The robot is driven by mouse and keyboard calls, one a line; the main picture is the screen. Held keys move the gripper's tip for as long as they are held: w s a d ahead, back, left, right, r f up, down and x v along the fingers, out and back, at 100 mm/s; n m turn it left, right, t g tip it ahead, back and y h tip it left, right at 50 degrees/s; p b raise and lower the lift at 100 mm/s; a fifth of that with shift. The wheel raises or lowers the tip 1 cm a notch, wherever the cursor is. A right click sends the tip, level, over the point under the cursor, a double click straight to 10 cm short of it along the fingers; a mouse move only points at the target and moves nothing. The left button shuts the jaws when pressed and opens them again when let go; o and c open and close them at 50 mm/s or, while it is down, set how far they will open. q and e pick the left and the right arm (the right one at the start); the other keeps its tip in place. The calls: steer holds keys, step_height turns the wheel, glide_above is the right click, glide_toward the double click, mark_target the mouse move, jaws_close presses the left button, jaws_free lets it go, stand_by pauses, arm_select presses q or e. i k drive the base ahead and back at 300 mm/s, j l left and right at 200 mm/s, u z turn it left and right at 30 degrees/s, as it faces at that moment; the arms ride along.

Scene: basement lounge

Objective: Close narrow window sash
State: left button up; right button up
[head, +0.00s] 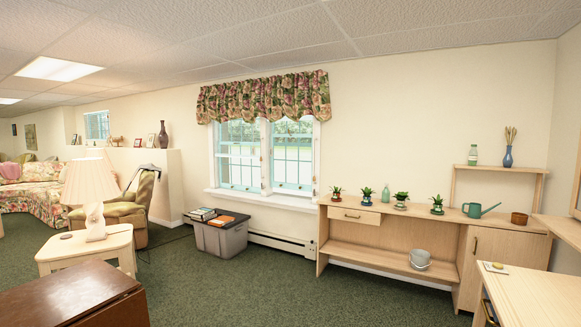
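The window (265,157) is on the far wall, left of the picture's middle, under a floral valance. It has two side-by-side units in a white frame with pale blue-green muntins: a left unit (238,165) and a right unit (291,165). A white upright (265,160) stands between them. At this distance I cannot tell which sash is the narrow one, or whether any sash stands open. The valance hides the top of the window. Neither of my grippers is in view.
A grey storage bin (222,240) with books on its lid stands below the window's left side. A wooden plant bench (385,215) stands to its right. A brown table (80,298) and lamp table (85,245) are at left. Green carpet (270,290) is clear in the middle.

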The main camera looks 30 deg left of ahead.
mark_target(289, 186)
steer(key=i+j+u, duration=0.4)
steer(key=i, duration=0.15)
steer(key=i+u, duration=0.35)
steer(key=i, duration=0.2)
